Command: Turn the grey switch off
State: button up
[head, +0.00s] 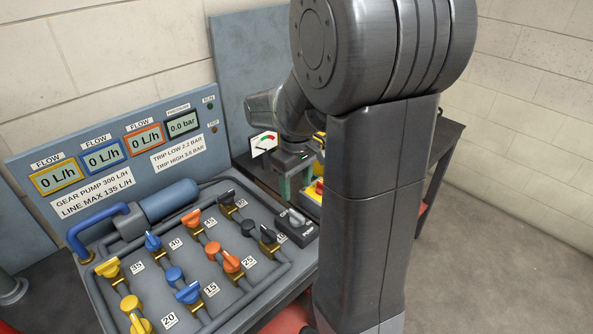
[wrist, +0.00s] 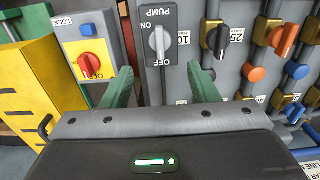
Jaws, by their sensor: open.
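The grey switch (head: 296,218) is a lever knob on a dark plate marked PUMP, at the right edge of the valve panel in the head view. In the wrist view the grey switch (wrist: 160,42) shows near the top middle, its handle running up and down the picture, with the word ON beside it. My gripper (wrist: 161,70) is open, its green fingers apart on either side below the switch, with nothing between them. In the head view a green finger of my gripper (head: 285,187) shows above the panel's right side, partly hidden by my arm.
A red rotary switch (wrist: 92,60) on a yellow plate marked OFF stands left of the pump switch in the wrist view. Black, orange and blue valve handles (wrist: 284,40) crowd the right. Panel displays (head: 102,156) read 0. A dark table (head: 445,140) stands behind.

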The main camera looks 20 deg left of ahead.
aim_at(297, 214)
notch_tip(297, 214, up, 4)
dwell(0.6)
notch_tip(297, 214, down, 14)
jog(key=shift+r, duration=0.1)
dwell(0.5)
